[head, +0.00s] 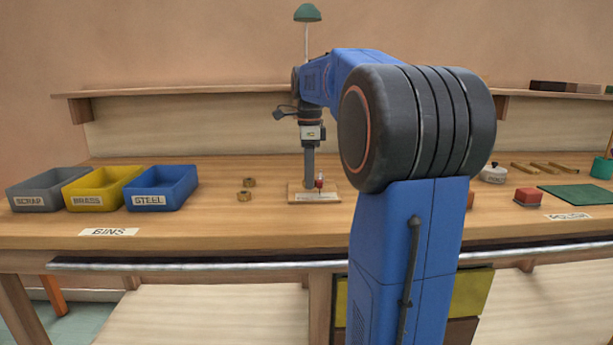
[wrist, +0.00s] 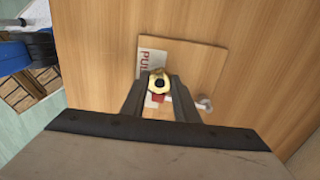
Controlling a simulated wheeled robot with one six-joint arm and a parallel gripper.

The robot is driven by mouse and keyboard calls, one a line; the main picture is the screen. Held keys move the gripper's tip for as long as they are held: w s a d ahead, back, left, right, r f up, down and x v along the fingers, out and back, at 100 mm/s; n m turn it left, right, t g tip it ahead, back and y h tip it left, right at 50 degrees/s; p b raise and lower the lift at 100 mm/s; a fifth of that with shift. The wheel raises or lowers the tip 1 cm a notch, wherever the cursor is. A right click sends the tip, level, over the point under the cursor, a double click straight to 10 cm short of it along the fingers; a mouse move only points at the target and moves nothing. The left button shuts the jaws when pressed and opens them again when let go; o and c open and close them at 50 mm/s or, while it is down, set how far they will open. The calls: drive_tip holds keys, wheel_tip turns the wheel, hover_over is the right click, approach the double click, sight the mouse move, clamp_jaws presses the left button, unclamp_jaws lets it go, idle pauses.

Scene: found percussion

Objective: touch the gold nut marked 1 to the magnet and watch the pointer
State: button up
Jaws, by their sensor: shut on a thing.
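My gripper (wrist: 159,88) points down and is shut on a gold nut (wrist: 159,84), held between its fingertips. A number on the nut cannot be read. In the head view my gripper (head: 309,184) is low over a small wooden board (head: 331,197) on the bench. The board also shows in the wrist view (wrist: 205,62). A red piece, likely the magnet (head: 319,183), stands on the board beside the fingers. Red also shows just by the nut in the wrist view (wrist: 158,98); whether they touch cannot be told. The pointer's reading cannot be made out.
Two other nuts (head: 249,182) (head: 244,196) lie left of the board. Grey scrap (head: 45,200), yellow brass (head: 93,199) and blue steel (head: 160,199) bins stand farther left. A red block (head: 528,197) and green mat (head: 580,194) lie right. My arm hides the bench's middle right.

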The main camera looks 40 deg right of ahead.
drive_tip(key=shift+s+d, duration=0.35)
drive_tip(key=shift+d, duration=0.15)
idle(1.8)
drive_tip(key=shift+w+a, duration=0.2)
drive_tip(key=shift+a, duration=0.05)
drive_tip(key=shift+w+a, duration=0.2)
drive_tip(key=shift+a, duration=0.1)
drive_tip(key=shift+w+a, duration=0.4)
drive_tip(key=shift+a, duration=0.2)
drive_tip(key=shift+w+a, duration=0.2)
drive_tip(key=shift+a, duration=0.05)
idle(1.3)
drive_tip(key=shift+w+a, duration=0.75)
drive_tip(key=shift+a, duration=0.25)
drive_tip(key=shift+w+a, duration=0.75)
drive_tip(key=shift+a, duration=0.25)
wheel_tip(320, 180, up, 8)
